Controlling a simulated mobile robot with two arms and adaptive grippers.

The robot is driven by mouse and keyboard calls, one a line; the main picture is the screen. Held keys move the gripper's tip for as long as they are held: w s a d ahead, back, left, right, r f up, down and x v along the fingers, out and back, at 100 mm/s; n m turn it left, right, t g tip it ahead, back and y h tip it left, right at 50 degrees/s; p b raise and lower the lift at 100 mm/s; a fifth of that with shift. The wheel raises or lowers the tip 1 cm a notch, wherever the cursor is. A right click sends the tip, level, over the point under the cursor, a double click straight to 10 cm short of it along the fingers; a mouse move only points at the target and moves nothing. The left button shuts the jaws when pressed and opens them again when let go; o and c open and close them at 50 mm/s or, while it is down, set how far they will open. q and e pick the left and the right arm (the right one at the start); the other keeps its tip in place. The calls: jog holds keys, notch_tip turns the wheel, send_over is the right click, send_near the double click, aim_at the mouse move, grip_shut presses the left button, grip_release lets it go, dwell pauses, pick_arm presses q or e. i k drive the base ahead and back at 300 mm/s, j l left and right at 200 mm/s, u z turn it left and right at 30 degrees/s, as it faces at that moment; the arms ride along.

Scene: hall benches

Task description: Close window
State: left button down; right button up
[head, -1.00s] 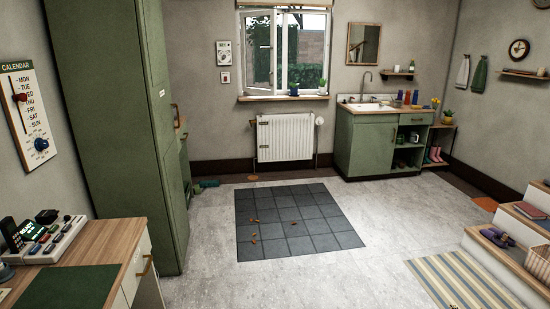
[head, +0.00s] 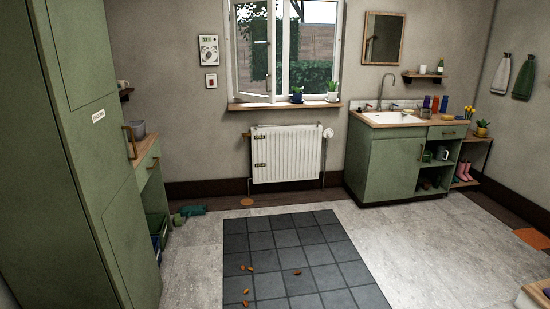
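The window (head: 284,50) is in the far wall, above a white radiator, in the head view. Its left sash (head: 252,52) appears swung inward, open, with a handle on its free edge. The right pane (head: 314,55) looks closed in its frame. The wooden sill (head: 283,106) runs below it, with potted plants (head: 333,91) and (head: 297,95) towards its right half. The top of the window is cut off by the picture edge. Neither of my grippers is in view.
A tall green cabinet (head: 88,150) stands close on the left. The radiator (head: 286,153) is under the window, and a green sink cabinet (head: 395,160) is to its right. A dark tiled mat (head: 290,262) with scattered leaves lies on the floor ahead. The floor before the radiator looks mostly free.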

aim_at(270, 78)
jog(key=i, duration=4.15)
